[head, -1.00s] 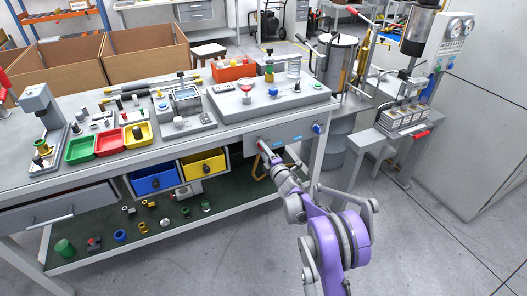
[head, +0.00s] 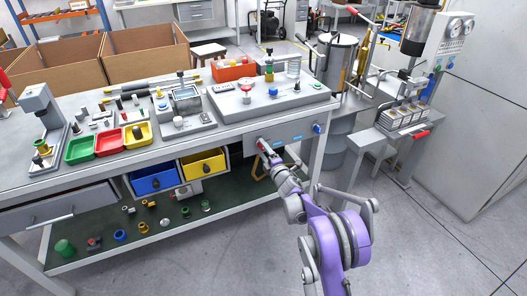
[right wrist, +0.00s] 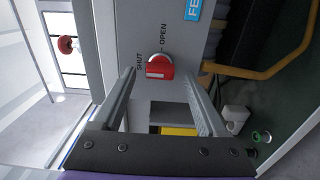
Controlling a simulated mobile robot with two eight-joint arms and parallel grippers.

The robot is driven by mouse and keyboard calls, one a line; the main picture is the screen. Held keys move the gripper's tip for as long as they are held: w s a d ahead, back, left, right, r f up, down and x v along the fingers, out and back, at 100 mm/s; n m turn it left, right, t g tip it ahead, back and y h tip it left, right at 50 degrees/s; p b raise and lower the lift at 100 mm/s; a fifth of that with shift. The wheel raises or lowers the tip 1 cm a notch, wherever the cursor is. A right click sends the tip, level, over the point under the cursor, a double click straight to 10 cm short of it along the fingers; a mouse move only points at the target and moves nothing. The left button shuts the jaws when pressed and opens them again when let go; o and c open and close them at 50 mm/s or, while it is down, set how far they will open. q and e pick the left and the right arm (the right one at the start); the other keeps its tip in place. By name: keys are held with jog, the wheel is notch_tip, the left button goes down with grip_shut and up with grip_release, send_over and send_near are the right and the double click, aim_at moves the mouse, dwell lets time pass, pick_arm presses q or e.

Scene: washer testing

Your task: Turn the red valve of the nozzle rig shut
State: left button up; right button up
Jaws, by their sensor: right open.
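The red valve knob (right wrist: 160,68) is on the grey front panel of the nozzle rig, between printed words SHUT and OPEN in the right wrist view. A pale bar marks its lower side. In the head view the red knob (head: 262,146) is small and partly hidden by my gripper, below the bench top's front edge. My right gripper (right wrist: 160,77) is open, with one finger to each side of the knob in that view. The knob looks free of both fingers; its exact depth between them is unclear. My left gripper is not in view.
The panel (head: 290,136) carries blue labels and a blue knob (head: 317,128) to the right. A bent yellow-brown pipe (right wrist: 270,72) runs close by on the right of the wrist view. Blue and yellow drawers (head: 203,165) hang to the left. Floor is clear in front.

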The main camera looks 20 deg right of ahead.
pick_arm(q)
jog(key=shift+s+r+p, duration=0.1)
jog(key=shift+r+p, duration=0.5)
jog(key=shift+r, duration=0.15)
pick_arm(e)
jog(key=s, duration=1)
jog(key=shift+s, duration=0.4)
jog(key=s+a+r+m+g+h, duration=0.45)
jog(key=s+r+m, duration=0.35)
jog(key=s+m, duration=0.3)
jog(key=s+a+f+m+g+y, duration=0.2)
jog(key=s+a+f+g, duration=0.15)
jog(key=s, duration=0.75)
jog(key=s+a+f+m+g+y, duration=0.1)
jog(key=s+a+f+m+g, duration=0.3)
jog(key=s, duration=0.6)
jog(key=s+a+m+g+y, duration=0.1)
jog(key=s+a+g+y, duration=0.1)
jog(key=s+a, duration=0.65)
pick_arm(q)
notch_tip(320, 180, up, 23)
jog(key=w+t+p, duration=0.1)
jog(key=p, duration=1.9)
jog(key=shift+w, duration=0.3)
pick_arm(e)
jog(key=d+r+t, duration=0.1)
jog(key=d+r, duration=0.2)
jog(key=r, duration=1.9)
jog(key=shift+r, duration=0.4)
